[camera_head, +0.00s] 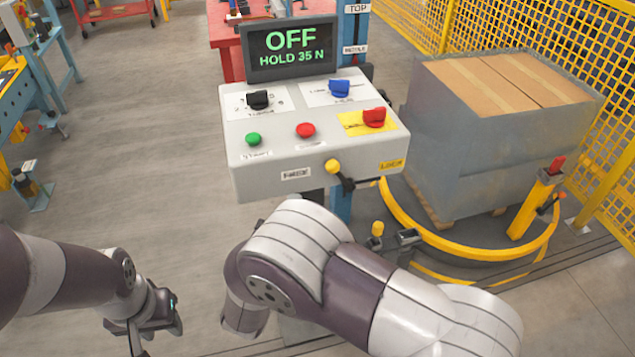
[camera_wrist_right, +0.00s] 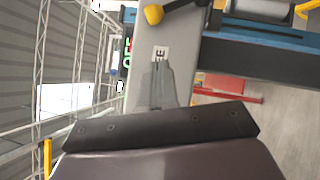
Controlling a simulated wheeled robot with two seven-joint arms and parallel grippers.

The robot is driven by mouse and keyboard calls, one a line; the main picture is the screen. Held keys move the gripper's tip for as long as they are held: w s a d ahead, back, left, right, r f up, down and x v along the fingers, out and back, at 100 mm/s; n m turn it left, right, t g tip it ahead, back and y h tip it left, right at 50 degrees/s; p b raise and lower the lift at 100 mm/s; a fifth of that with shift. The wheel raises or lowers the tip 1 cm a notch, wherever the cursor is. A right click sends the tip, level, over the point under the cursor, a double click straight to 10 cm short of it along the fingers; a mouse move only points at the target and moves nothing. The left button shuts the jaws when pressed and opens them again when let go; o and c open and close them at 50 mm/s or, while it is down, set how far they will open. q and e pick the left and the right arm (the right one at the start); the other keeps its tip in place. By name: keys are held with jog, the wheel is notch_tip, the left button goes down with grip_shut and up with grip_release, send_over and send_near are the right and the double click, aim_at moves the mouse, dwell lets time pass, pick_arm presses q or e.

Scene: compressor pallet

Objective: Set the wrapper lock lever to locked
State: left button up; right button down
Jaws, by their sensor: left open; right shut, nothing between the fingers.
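The lock lever (camera_head: 346,183) is a black arm with a yellow ball knob (camera_head: 333,166) on the front of the grey control box (camera_head: 262,180). Its knob leans up and left, toward the FREE label (camera_head: 296,174) and away from the yellow LOCK label (camera_head: 392,164). In the right wrist view the knob (camera_wrist_right: 153,14) is at the top. My right gripper (camera_wrist_right: 157,68) is shut and empty, pointing at the box front by a partly hidden label, apart from the knob. My arm hides its fingers in the head view. My left gripper (camera_head: 158,318) is open, low at left.
The screen (camera_head: 290,50) reads OFF, HOLD 35 N. The box top has black, blue and red knobs and green and red buttons. A wrapped carton load (camera_head: 470,130) stands right, inside a yellow ring (camera_head: 440,240). A yellow fence (camera_head: 500,25) is behind.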

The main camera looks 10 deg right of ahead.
aim_at(326, 163)
jog(key=x, duration=0.3)
jog(key=shift+w+d, duration=0.25)
jog(key=shift+d, duration=0.05)
jog(key=shift+w+d+r, duration=0.15)
jog(key=shift+d+r, duration=0.05)
jog(key=shift+d, duration=0.4)
jog(key=shift+w+d+r, duration=0.1)
jog(key=shift+d+r, duration=0.15)
jog(key=shift+d, duration=0.35)
jog(key=shift+d+r, duration=0.2)
jog(key=shift+d, duration=0.35)
jog(key=shift+w, duration=0.1)
